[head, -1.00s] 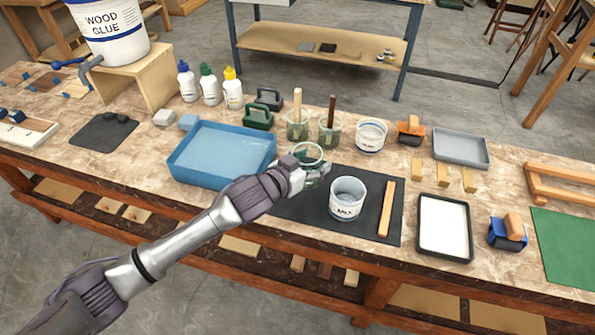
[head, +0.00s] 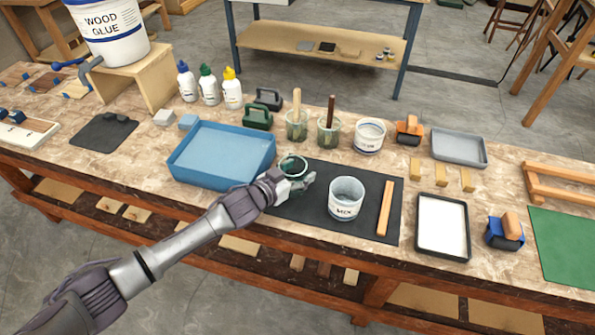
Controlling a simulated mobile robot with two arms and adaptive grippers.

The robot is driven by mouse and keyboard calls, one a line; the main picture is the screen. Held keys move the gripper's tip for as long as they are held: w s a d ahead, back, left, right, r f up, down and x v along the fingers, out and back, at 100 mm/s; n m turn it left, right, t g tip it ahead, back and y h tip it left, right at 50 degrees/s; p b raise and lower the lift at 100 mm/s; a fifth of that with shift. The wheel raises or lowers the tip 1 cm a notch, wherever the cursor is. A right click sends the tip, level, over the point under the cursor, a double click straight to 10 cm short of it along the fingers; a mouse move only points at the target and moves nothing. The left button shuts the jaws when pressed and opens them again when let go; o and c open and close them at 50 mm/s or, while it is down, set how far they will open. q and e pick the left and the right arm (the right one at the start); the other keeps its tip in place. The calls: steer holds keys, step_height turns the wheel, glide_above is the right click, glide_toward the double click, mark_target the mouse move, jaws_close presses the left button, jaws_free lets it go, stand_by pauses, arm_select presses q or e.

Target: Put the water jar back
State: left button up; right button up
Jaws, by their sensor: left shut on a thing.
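The water jar (head: 293,163), a small clear jar with a greenish tint, is at the far left end of the black mat, close to the right side of the blue tray. My left gripper (head: 297,182) is shut on this jar from the front; the gripper hides its lower part. The jar looks upright, and I cannot tell whether its base touches the surface. My right gripper is not in view.
A white mixing cup (head: 346,199) and a wooden stick (head: 385,208) are on the black mat (head: 315,208). The blue tray (head: 190,178) is left of the jar. Two jars with sticks (head: 297,128) (head: 329,134) and a white tub (head: 370,138) stand behind.

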arm_select(q)
steer(key=o, duration=1.4)
steer(key=shift+f, duration=0.1)
steer(key=shift+c, duration=0.2)
steer(key=shift+r, duration=0.25)
steer(key=shift+s+a, duration=0.25)
steer(key=shift+s, duration=0.05)
steer(key=v, duration=1.1)
steer(key=shift+r, duration=0.1)
